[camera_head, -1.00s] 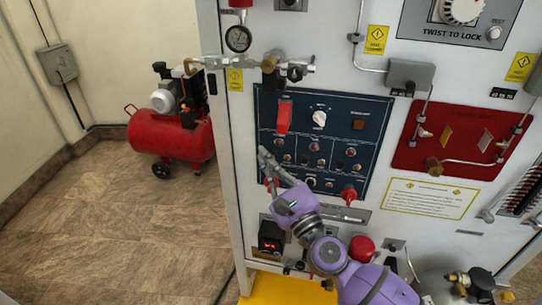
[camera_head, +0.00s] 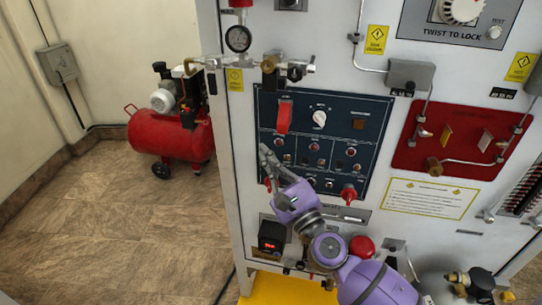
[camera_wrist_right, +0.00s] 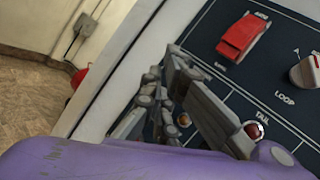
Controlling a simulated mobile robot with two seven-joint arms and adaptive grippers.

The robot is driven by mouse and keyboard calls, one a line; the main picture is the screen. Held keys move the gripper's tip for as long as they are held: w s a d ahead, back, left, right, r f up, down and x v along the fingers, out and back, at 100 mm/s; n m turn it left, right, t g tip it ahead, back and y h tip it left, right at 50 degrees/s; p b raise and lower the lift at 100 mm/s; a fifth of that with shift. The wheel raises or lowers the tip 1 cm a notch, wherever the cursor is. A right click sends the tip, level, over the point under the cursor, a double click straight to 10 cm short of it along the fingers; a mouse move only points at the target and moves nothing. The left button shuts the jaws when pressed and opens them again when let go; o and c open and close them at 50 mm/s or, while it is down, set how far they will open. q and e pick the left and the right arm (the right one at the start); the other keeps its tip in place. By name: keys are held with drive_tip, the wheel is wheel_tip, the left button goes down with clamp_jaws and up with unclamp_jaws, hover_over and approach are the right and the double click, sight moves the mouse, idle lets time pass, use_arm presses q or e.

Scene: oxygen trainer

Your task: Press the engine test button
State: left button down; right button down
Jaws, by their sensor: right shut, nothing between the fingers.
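The dark blue control panel (camera_head: 376,112) on the white cabinet carries rows of small round buttons and switches. I cannot read which one is the engine test button. My right gripper (camera_head: 267,165) is shut and empty in front of the panel's lower left edge. It covers part of the panel there. In the right wrist view my gripper fingers (camera_wrist_right: 205,110) are close to a red round button (camera_wrist_right: 253,130) labelled "TAIL". I cannot tell whether they touch. My left gripper is not in view.
A red guarded switch (camera_head: 285,117) and a white knob (camera_head: 319,119) sit on the upper panel. A red knob (camera_head: 348,193) stands out at the lower right. A gauge (camera_head: 238,39) with pipework is above left. A red compressor (camera_head: 170,137) stands on open floor.

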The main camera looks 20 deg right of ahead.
idle(0.6)
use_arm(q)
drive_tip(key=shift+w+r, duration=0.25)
use_arm(e)
drive_tip(key=shift+s+a, duration=0.4)
drive_tip(key=shift+s, duration=0.15)
drive_tip(key=shift+s, duration=0.1)
use_arm(q)
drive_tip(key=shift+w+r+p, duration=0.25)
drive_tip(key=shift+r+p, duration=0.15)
drive_tip(key=shift+p, duration=0.05)
use_arm(e)
drive_tip(key=s+a, duration=0.1)
drive_tip(key=s, duration=0.1)
drive_tip(key=s+a, duration=0.1)
drive_tip(key=s, duration=0.1)
drive_tip(key=shift+a, duration=0.4)
